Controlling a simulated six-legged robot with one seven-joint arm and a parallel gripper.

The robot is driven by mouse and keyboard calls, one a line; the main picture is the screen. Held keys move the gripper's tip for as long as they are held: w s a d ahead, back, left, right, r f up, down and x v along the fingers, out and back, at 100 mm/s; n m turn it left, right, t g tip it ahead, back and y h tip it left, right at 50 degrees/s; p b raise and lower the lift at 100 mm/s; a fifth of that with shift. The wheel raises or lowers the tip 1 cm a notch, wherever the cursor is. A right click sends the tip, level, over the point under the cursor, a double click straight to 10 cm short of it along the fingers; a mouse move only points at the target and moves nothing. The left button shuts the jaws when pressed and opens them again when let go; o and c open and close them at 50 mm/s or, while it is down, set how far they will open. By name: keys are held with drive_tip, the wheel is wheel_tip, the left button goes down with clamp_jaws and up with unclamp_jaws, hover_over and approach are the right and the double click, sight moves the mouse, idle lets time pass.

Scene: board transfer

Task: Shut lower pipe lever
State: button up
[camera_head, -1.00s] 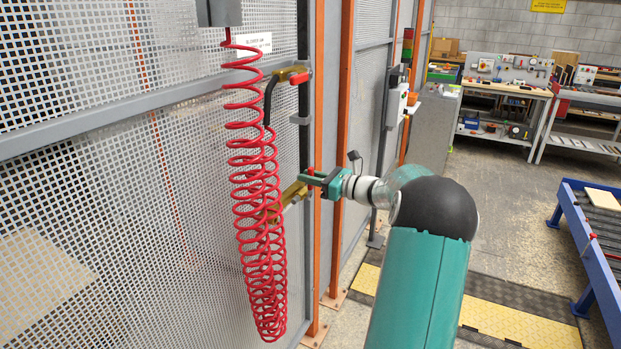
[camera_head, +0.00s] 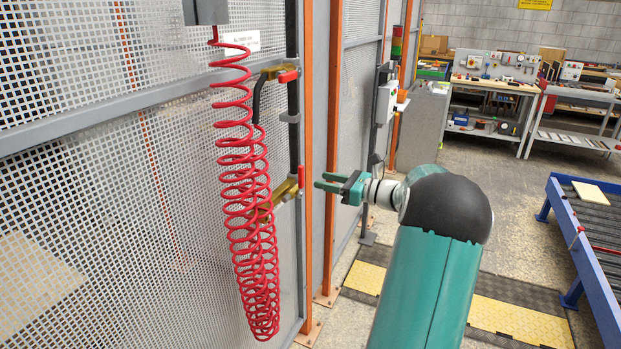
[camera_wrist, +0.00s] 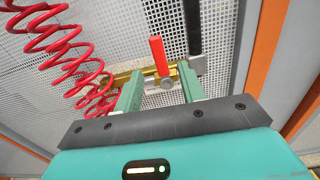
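The lower pipe lever (camera_head: 300,176) is a short red handle on a brass valve (camera_head: 285,192) at the fence post. It stands upright, crosswise to the brass body in the wrist view, where the red lever (camera_wrist: 159,55) shows between and beyond my fingertips. My gripper (camera_head: 321,181) is open and empty, a little to the right of the lever with a gap between them. Both green fingers (camera_wrist: 160,78) are apart in the wrist view. The red coiled hose hides part of the lower valve in the head view.
An upper brass valve with a red lever (camera_head: 288,76) and a black hose sits above on the same post. The red coiled hose (camera_head: 245,190) hangs left of the valves before the mesh fence (camera_head: 60,200). An orange post (camera_head: 333,130) stands behind my gripper. A blue-framed conveyor (camera_head: 585,240) is at right.

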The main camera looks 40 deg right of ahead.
drive_tip(key=v, duration=0.5)
drive_tip(key=shift+s+d, duration=0.1)
drive_tip(key=shift+s, duration=0.25)
drive_tip(key=w+a+n+g+y, duration=0.15)
drive_tip(key=a+n+g, duration=0.4)
drive_tip(key=a, duration=0.95)
drive_tip(key=w+a+n+g, duration=0.2)
drive_tip(key=a+n+g, duration=0.35)
drive_tip(key=a, duration=0.95)
drive_tip(key=s+a+f+n+h, duration=0.1)
drive_tip(key=s+a+n+h, duration=0.6)
drive_tip(key=s+a+n, duration=0.9)
drive_tip(key=a+n, duration=0.1)
drive_tip(key=n, duration=0.4)
drive_tip(key=shift+s+h, duration=0.3)
drive_tip(key=shift+h, duration=0.05)
